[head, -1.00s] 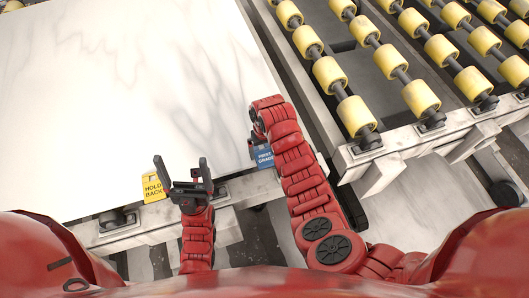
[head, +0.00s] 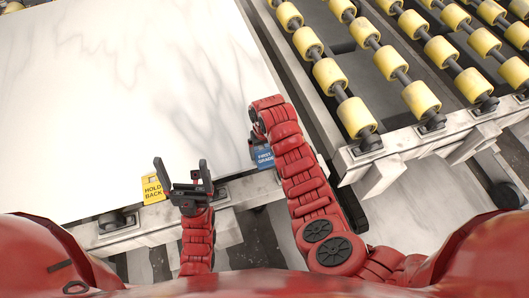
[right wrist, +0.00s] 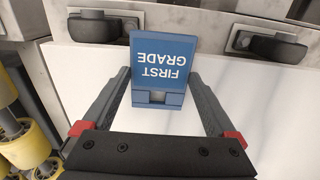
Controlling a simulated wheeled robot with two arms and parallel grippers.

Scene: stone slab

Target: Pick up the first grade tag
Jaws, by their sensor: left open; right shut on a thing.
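The blue first grade tag (head: 264,157) is at the front edge of the white stone slab (head: 120,90), partly hidden by my right arm. In the right wrist view the tag (right wrist: 162,62) appears upside down, its lettering readable. My right gripper (right wrist: 161,82) has one finger on each side of the tag and is shut on it. In the head view this gripper (head: 253,130) is mostly hidden by its own wrist. My left gripper (head: 182,163) is open and empty, just right of the yellow hold back tag (head: 153,188).
A conveyor with yellow rollers (head: 361,117) runs along the right side, on a pale metal frame (head: 390,157). Dark clamps (right wrist: 271,46) sit on the frame along the slab's edge. The slab's middle is clear.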

